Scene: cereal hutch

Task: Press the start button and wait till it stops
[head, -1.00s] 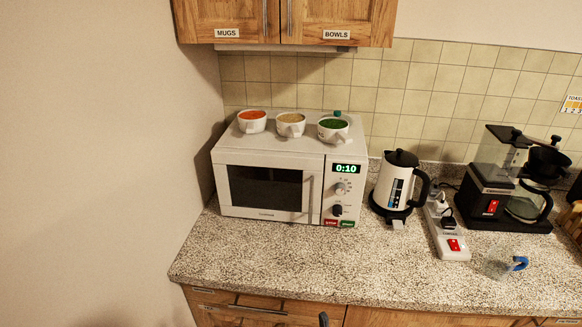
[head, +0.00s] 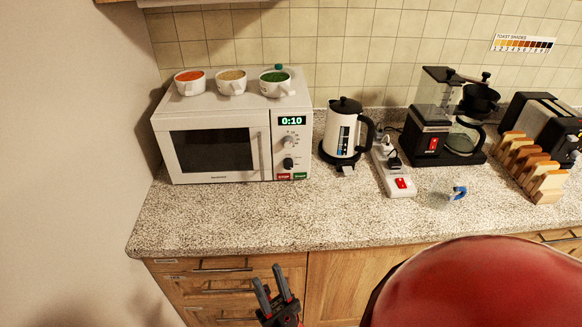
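The white microwave (head: 215,112) stands at the left end of the counter with its door shut. Its display (head: 292,120) reads 0:10 in green. The green start button (head: 300,176) is at the bottom right of its panel, beside the red stop button (head: 283,177). Nothing touches the buttons. My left gripper is not in view.
Three white cups (head: 231,83) of coloured contents stand on the microwave. To its right are a kettle (head: 342,134), a power strip (head: 394,172), a coffee maker (head: 432,140), a clear mug with a blue handle (head: 459,193) and a toast rack (head: 530,168). The counter front (head: 250,215) is clear.

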